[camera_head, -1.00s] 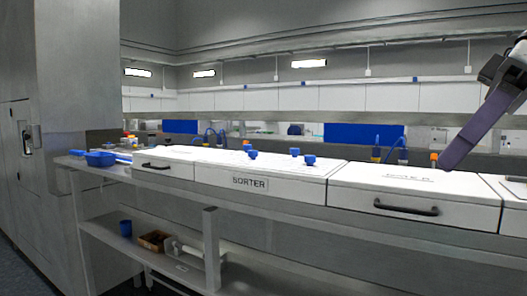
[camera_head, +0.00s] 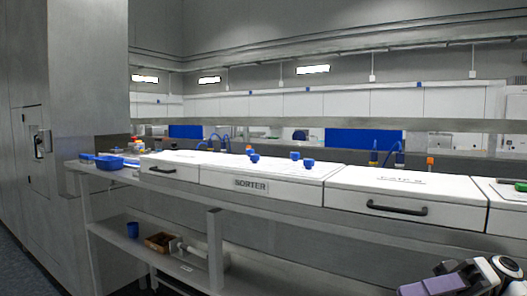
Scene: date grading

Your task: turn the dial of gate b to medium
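The white sorter unit (camera_head: 262,187) stands on the long bench, with a SORTER label on its front. Several blue knobs (camera_head: 308,162) stand on its top; their settings and labels are too small to read. A white box with a dark handle (camera_head: 397,209) stands right of the sorter; the lettering on its lid is not clearly readable. I cannot tell which knob is gate b's dial. My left gripper is out of view.
A blue pan-like container (camera_head: 112,162) sits at the bench's left end. A smaller white drawer box (camera_head: 170,169) is left of the sorter. A green item (camera_head: 521,187) lies at the far right. A lower shelf (camera_head: 135,246) holds a blue cup (camera_head: 132,230) and a brown box (camera_head: 158,241).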

